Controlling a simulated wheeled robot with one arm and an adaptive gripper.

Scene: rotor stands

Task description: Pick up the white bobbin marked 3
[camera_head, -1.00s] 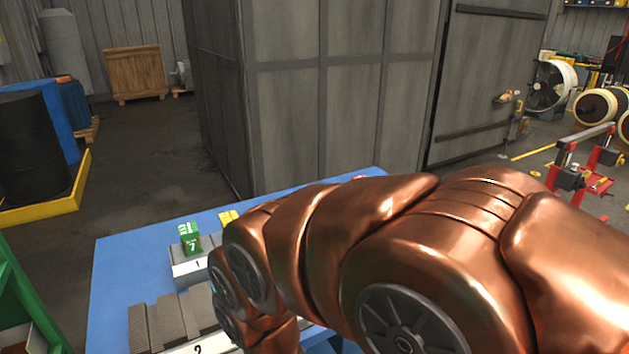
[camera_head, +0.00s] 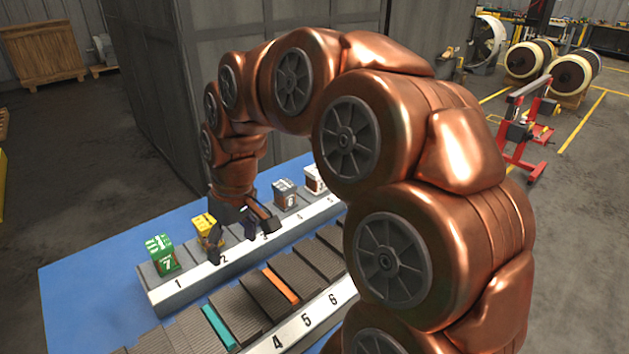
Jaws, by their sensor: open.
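A white bobbin (camera_head: 314,179) sits near the right end of the back row on the grey stand; its marking is too small to read. My gripper (camera_head: 246,232) is open, pointing down over the stand around positions 2 and 3, to the left of the white bobbin and apart from it. A grey bobbin (camera_head: 285,193), seemingly marked 6, stands between my gripper and the white one. A yellow bobbin (camera_head: 206,228) is just left of my gripper, partly covered by a finger. A green bobbin (camera_head: 162,255) marked 7 stands at position 1.
The numbered stand (camera_head: 190,282) lies on a blue table (camera_head: 90,290). In front is a lower slotted rack (camera_head: 235,309) with teal and orange strips. My arm covers the table's right side. A grey cabinet (camera_head: 190,100) stands behind; a red stand (camera_head: 525,130) is at right.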

